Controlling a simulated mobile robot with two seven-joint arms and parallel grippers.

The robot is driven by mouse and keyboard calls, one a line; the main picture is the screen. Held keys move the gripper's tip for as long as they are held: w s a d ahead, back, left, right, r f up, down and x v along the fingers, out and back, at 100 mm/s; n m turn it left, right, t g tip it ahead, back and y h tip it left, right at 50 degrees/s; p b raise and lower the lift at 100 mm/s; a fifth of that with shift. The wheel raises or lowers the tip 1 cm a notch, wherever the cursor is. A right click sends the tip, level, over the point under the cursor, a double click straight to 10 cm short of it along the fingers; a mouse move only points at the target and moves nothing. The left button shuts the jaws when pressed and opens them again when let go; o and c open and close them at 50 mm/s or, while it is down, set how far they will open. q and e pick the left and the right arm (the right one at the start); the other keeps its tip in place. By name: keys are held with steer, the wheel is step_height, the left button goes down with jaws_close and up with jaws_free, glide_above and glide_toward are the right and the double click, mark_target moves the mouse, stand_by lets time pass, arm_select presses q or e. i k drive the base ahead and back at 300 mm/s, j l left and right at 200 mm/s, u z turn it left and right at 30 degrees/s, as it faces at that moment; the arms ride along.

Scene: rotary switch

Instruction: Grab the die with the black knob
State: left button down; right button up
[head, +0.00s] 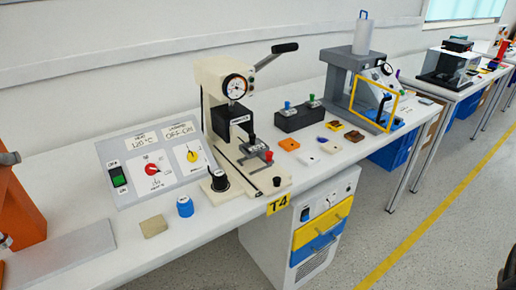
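A dark holder block (299,116) behind the press carries one piece with a blue knob (287,105) and one with a green knob (312,98). Neither of my grippers can be made out, and no gripper is near the black knob. A dark shape at the lower right edge is cut off and unclear.
A cream press (215,95) with a gauge and long lever stands mid-bench. A control panel (155,160) with red and yellow rotary knobs lies left of it. An orange machine (20,210) stands far left.

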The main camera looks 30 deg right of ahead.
mark_target(254, 144)
steer(key=l+u, duration=0.15)
steer(key=u, duration=0.2)
steer(key=l+u, duration=0.15)
steer(key=u, duration=0.25)
steer(key=k+l+u, duration=0.15)
steer(key=l, duration=0.15)
steer(key=l+u, duration=0.1)
steer(key=l, duration=0.2)
steer(key=k+l+u, duration=0.15)
steer(key=l, duration=0.15)
